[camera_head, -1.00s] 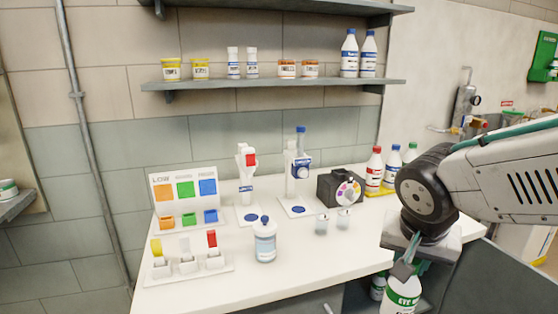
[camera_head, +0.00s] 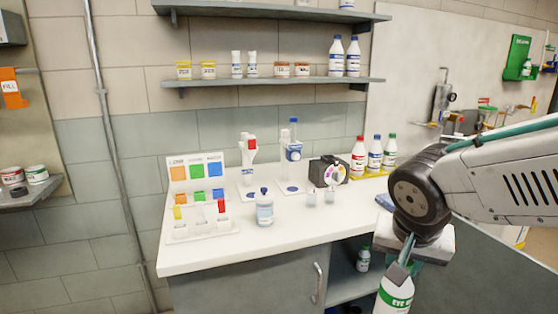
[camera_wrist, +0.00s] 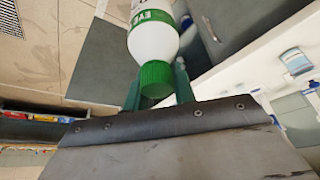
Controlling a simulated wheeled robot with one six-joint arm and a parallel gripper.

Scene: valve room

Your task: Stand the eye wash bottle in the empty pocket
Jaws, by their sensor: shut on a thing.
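The eye wash bottle (camera_head: 394,298), white with a green label, hangs upright below my gripper (camera_head: 402,268) at the lower right of the head view. In the wrist view, my gripper (camera_wrist: 158,88) is shut on the green cap of the bottle (camera_wrist: 152,40). The bottle's base is cut off in both views. A green wall holder (camera_head: 517,55) hangs at the upper right of the head view, far from my gripper. A small white and green bottle (camera_head: 527,67) shows at its right side. The empty pocket cannot be made out clearly at this distance.
The white counter (camera_head: 300,232) stands left of my gripper, with a blue-capped bottle (camera_head: 265,208) and dispensers. An open cabinet shelf (camera_head: 345,285) is below it. Red, blue and green capped bottles (camera_head: 375,155) stand in a yellow tray. Pipes and taps (camera_head: 445,105) line the right wall.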

